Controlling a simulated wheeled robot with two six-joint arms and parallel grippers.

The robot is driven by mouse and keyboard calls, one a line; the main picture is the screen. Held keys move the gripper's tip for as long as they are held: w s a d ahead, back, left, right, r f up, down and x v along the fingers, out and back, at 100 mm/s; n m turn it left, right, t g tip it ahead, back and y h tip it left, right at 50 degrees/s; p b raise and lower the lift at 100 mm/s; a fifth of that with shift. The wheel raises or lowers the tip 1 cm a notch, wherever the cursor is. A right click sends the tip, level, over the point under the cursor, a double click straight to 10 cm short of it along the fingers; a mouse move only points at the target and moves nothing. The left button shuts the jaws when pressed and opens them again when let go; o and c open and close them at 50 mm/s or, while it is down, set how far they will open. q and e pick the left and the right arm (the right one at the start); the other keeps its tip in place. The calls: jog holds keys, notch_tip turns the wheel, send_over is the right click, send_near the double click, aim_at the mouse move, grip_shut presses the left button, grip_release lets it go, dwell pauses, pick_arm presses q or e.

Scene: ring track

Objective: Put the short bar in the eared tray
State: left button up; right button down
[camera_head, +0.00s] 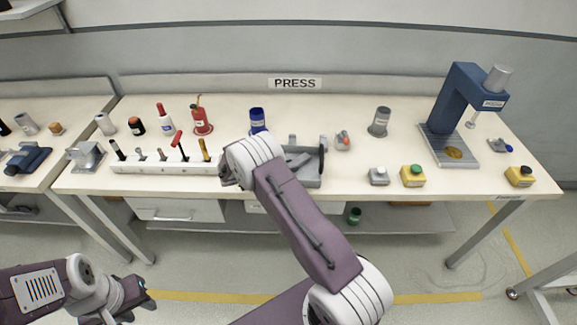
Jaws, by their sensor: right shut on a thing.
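The eared tray, a grey tray (312,182) with raised ends, stands near the bench's front edge, partly hidden by my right arm. My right gripper (229,179) is at the bench front, just left of the tray and by the right end of the white tool rack. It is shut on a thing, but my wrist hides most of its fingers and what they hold. I cannot make out the short bar. My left gripper (140,302) is low at the bottom left, in front of the bench and away from everything on it; its finger gap is unclear.
The white rack (165,168) holds several tools. Bottles, a blue can (257,121) and a grey cup (379,122) stand behind. A grey button box (378,176) and a yellow one (412,176) are right of the tray. The blue press (455,100) stands further right.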

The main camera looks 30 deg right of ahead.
jog(key=c, duration=1.1)
grip_release()
jog(key=shift+a+r+p, duration=0.1)
jog(key=shift+r+p, duration=0.2)
jog(key=shift+p, duration=0.2)
jog(key=b+v, duration=0.1)
jog(key=v, duration=1)
jog(key=shift+a+b, duration=0.3)
jog(key=shift+a, duration=0.05)
